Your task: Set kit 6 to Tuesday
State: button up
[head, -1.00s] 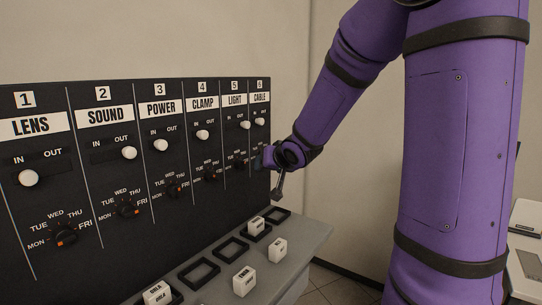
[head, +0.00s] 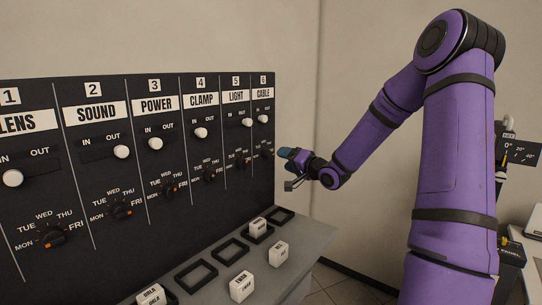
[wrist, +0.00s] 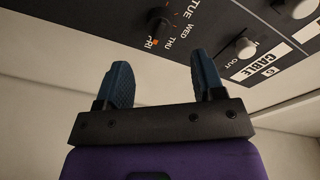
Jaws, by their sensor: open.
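Kit 6 is the CABLE column (head: 263,93) at the far right of the black panel. Its day dial (head: 266,153) is small and dark in the head view. In the wrist view the dial (wrist: 163,24) shows at the top, with day labels from FRI to TUE around it. An orange mark on the dial lies close to FRI. My gripper (head: 284,153) is just right of the panel edge in the head view. In the wrist view my gripper (wrist: 163,75) is open and empty. The dial appears beyond the gap between its blue fingers, apart from them.
The kit 6 slider knob (head: 263,118) sits above its dial and also shows in the wrist view (wrist: 245,48). Neighbouring dials, such as the LIGHT dial (head: 243,162), are close by. A grey ledge (head: 309,233) below holds white blocks and black frames.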

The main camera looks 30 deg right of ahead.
aim_at(271, 155)
jog(key=x, duration=0.8)
jog(key=shift+s, duration=0.1)
jog(key=c, duration=0.9)
